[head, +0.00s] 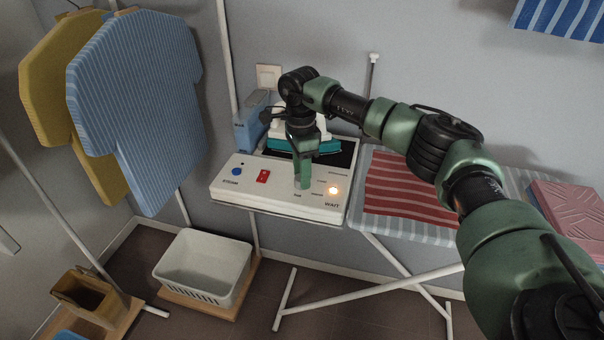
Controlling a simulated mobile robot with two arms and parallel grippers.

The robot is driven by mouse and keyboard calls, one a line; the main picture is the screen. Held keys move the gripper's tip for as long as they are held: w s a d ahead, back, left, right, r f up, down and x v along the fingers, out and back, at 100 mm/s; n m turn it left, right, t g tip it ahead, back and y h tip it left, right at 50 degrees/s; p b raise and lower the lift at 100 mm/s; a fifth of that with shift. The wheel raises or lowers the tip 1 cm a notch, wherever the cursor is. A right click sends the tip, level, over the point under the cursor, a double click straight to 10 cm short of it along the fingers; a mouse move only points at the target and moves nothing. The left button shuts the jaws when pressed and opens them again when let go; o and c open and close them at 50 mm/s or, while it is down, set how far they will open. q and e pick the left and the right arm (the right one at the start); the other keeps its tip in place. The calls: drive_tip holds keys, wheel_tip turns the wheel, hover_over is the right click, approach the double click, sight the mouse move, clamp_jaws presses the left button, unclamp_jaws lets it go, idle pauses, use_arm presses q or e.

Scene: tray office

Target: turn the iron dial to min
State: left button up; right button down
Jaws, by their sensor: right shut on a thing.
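My right gripper (302,184) points down at the panel between the red switch and the lamp. It is shut on the dial, which it mostly hides, so I cannot read the dial's setting. The iron (323,133), white and teal, rests behind on the station, partly hidden by my right arm. My left gripper is not in view.
An ironing board (388,231) with a red striped cloth (408,190) stands to the right. A blue box (248,132) stands behind the panel. Shirts hang at left; a white basket (203,266) sits below. A pink folded thing (570,210) lies far right.

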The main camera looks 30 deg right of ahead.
drive_tip(key=shift+r, duration=0.1)
idle(0.3)
drive_tip(key=c, duration=0.9)
unclamp_jaws()
drive_tip(key=r, duration=0.2)
drive_tip(key=r+b, duration=0.1)
drive_tip(key=r, duration=0.4)
drive_tip(key=shift+w+r, duration=0.25)
drive_tip(key=shift+r, duration=0.1)
drive_tip(key=shift+d, duration=0.1)
